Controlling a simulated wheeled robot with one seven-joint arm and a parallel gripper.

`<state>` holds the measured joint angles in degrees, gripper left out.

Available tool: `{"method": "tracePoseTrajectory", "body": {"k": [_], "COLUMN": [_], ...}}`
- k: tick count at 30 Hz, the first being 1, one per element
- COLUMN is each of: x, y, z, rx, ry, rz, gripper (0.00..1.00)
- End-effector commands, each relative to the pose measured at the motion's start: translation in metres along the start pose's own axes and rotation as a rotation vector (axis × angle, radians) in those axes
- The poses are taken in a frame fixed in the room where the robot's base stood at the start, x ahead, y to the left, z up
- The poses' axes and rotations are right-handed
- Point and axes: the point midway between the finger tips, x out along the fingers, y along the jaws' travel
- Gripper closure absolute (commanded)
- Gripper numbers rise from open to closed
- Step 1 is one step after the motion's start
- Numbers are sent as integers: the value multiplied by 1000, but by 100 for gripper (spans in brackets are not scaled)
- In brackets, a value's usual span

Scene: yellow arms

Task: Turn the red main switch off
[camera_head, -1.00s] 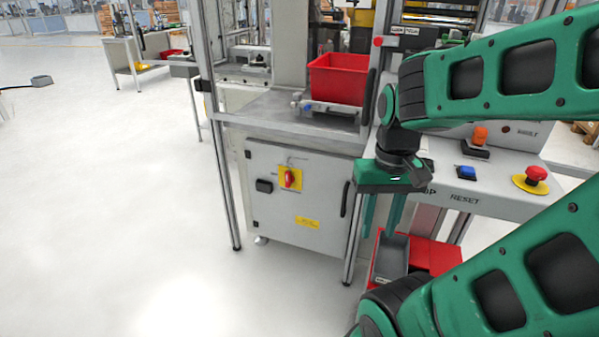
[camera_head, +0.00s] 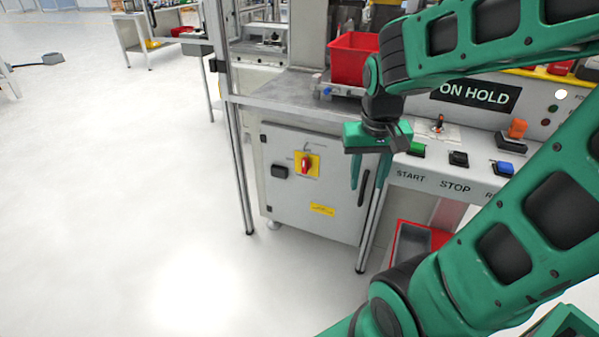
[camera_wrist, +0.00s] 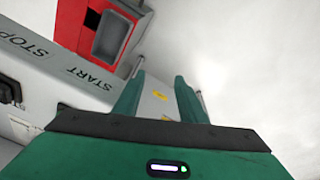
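The red main switch (camera_head: 306,166) sits on a yellow plate on the front door of the grey cabinet (camera_head: 290,208). Its red handle looks upright or slightly tilted in the head view; its exact setting is too small to tell. My gripper (camera_head: 369,188) hangs pointing down to the right of the switch, in front of the cabinet's right edge, apart from the switch. Its two fingers are spread with nothing between them. In the wrist view, my gripper (camera_wrist: 170,80) also shows open and empty. The switch cannot be made out there.
A black door handle (camera_head: 362,188) and an aluminium post stand beside my gripper. The panel with START (camera_head: 417,149) and STOP (camera_head: 458,159) buttons juts out at right. A red bin (camera_head: 352,58) stands on the bench above. The floor left of the cabinet is clear.

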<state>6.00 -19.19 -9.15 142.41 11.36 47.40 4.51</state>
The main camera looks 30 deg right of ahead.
Motion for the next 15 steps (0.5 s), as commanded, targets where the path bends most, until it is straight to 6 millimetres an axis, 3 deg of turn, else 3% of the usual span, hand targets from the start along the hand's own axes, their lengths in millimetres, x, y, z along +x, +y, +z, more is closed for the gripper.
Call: {"method": "tracePoseTrajectory", "body": {"k": [3, 15], "x": [15, 84], "y": [-11, -19], "z": [-40, -157], "rx": [52, 337], "ry": [33, 172], "rz": [47, 269], "gripper": [62, 62]}}
